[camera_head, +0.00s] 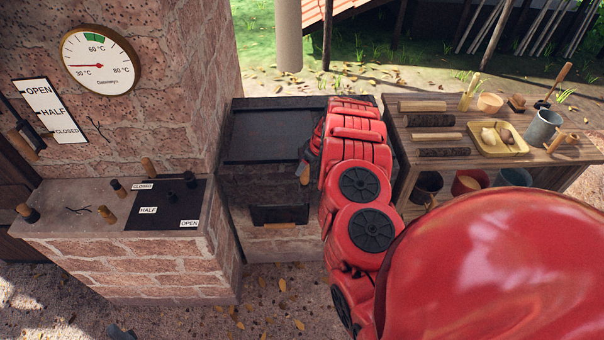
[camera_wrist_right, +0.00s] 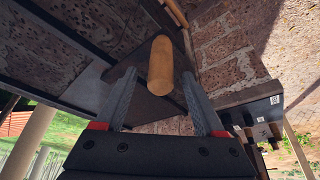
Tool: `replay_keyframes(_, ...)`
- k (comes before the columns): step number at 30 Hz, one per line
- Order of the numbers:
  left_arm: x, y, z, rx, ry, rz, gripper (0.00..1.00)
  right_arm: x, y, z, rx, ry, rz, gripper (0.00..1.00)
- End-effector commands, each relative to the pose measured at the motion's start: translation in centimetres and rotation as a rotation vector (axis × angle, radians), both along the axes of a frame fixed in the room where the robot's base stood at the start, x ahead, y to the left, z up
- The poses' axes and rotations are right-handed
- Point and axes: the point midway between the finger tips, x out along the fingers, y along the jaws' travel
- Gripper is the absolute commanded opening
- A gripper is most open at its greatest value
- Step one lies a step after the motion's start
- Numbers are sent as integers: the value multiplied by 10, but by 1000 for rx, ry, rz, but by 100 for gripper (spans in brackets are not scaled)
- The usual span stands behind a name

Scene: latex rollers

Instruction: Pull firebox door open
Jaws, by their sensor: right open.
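The firebox is the dark metal-fronted box (camera_head: 255,190) at the middle of the head view, and its front looks closed. A wooden handle (camera_head: 305,173) shows at its right side, partly covered by my right arm. In the right wrist view, the rounded wooden handle (camera_wrist_right: 160,66) stands out from a dark panel. My right gripper (camera_wrist_right: 160,90) is open, with one finger on each side of the handle and visible gaps between. In the head view the right gripper (camera_head: 308,160) is mostly hidden behind its red arm. A small dark piece at the bottom left edge may be my left gripper (camera_head: 120,332).
A low brick block (camera_head: 150,265) with wooden-handled levers stands left of the firebox, below a round gauge (camera_head: 99,60). A narrow strip of leaf-strewn ground lies in front.

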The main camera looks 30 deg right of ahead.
Motion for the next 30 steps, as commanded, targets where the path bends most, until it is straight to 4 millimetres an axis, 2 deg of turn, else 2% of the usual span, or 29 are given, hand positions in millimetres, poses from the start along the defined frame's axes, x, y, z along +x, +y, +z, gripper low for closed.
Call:
replay_keyframes(7, 0, 0, 7, 0, 0, 0, 50, 10, 3, -26, -1, 1, 2, 71)
replay_keyframes(14, 0, 0, 1, 0, 0, 0, 50, 16, 2, -45, -3, 3, 1, 71)
replay_keyframes(30, 0, 0, 0, 0, 0, 0, 50, 21, 6, -52, 2, 2, 1, 71)
